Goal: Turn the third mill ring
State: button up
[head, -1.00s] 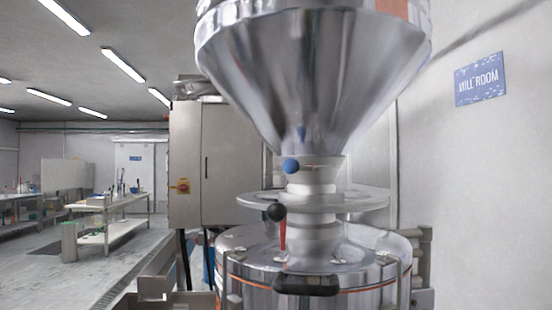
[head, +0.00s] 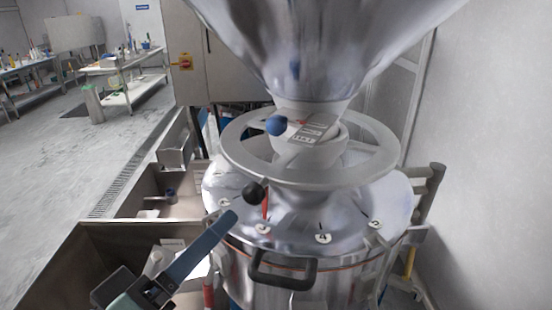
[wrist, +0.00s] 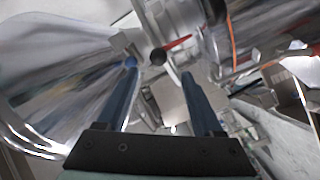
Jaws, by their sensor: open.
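A flat grey mill ring (head: 375,170) with a spoke surrounds the neck under the steel hopper (head: 330,45). A black ball knob (head: 255,192) sits at its front edge, with a red pointer (head: 265,208) beside it above numbered marks on the lid. A blue ball knob (head: 276,125) is higher on the neck. Only one mill with one large ring is in view. My gripper (wrist: 159,70) is open and empty; in the head view one blue finger reaches from lower left toward the black knob, apparently short of it. In the wrist view the black knob (wrist: 158,56) appears between the fingertips.
A black handle (head: 283,272) is on the drum's front. Steel troughs (head: 120,235) stand to the left, a cabinet (head: 205,60) behind, and a white wall close on the right. Benches (head: 125,75) are far left, with open floor before them.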

aim_at(259, 184)
jog(key=p+x, duration=0.1)
jog(key=x, duration=0.2)
jog(key=p+x, duration=0.2)
jog(key=x, duration=0.2)
jog(key=p+x, duration=0.1)
jog(key=x, duration=0.2)
jog(key=shift+w+d+r, duration=0.1)
jog(key=shift+r, duration=0.2)
jog(key=shift+w+d+f, duration=0.2)
jog(key=shift+w+d, duration=0.15)
jog(key=shift+w, duration=0.3)
jog(key=shift+s, duration=0.1)
jog(key=shift+c, duration=0.8)
grip_shut()
